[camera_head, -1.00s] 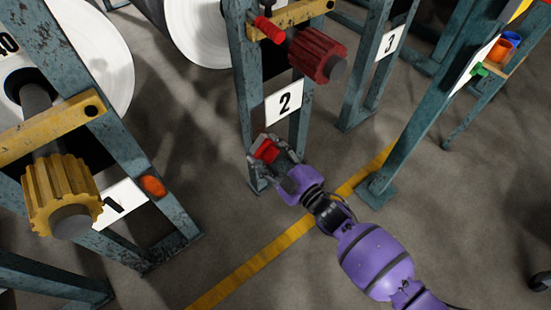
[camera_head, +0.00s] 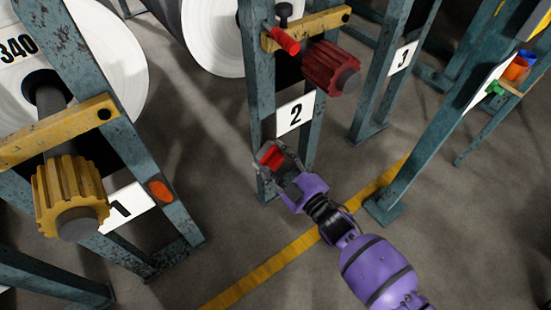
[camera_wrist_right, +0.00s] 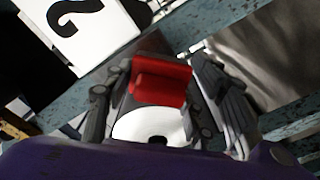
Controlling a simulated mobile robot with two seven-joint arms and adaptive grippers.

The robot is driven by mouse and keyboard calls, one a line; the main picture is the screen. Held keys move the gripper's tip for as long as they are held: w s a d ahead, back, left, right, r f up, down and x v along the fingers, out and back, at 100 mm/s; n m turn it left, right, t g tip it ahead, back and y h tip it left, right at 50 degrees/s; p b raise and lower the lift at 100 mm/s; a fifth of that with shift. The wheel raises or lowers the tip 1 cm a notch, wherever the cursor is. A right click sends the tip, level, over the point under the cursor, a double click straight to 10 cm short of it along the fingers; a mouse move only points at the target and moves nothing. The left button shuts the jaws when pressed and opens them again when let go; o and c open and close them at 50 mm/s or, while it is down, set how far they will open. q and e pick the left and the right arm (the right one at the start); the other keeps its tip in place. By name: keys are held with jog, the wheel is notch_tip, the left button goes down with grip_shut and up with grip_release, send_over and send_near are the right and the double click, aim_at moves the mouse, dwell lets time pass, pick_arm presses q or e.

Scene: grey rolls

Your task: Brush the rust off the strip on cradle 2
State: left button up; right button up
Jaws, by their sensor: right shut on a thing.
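Cradle 2 is a worn teal frame (camera_head: 257,90) with a white "2" card (camera_head: 295,113) on it, in the head view. My right gripper (camera_head: 273,158) is low in front of its left post, below the card. It is shut on a red block-like thing (camera_head: 270,156), which I take to be the brush. In the wrist view the red thing (camera_wrist_right: 160,82) sits between the fingers, in front of the teal frame, with the card (camera_wrist_right: 75,30) at upper left. I cannot make out the rusty strip; the gripper may hide it. My left gripper is not in view.
Cradle 1, with a yellow toothed hub (camera_head: 70,197) and an orange-brown patch (camera_head: 160,191) on its post, stands left. Cradle 2 carries a dark red hub (camera_head: 330,68) and red handle (camera_head: 285,41) above my gripper. Cradle 3's card (camera_head: 402,58) is at right. Grey floor (camera_head: 230,240) is clear.

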jog(key=shift+w+a, duration=0.45)
jog(key=shift+w, duration=0.15)
jog(key=shift+d, duration=0.1)
jog(key=w+d, duration=0.2)
jog(key=d, duration=0.1)
jog(key=shift+w, duration=0.2)
dwell(0.3)
jog(key=shift+a, duration=0.1)
jog(key=shift+s+a+r+p, duration=0.1)
jog(key=shift+s+a+p, duration=0.1)
jog(key=shift+s+a, duration=0.3)
jog(key=shift+s+a+r+p, duration=0.15)
jog(key=shift+s+a, duration=0.15)
jog(key=shift+a, duration=0.3)
jog(key=shift+s+a+f, duration=0.1)
jog(key=shift+s+a, duration=0.15)
jog(key=shift+a, duration=0.35)
jog(key=shift+c, duration=1)
jog(key=shift+s, duration=0.1)
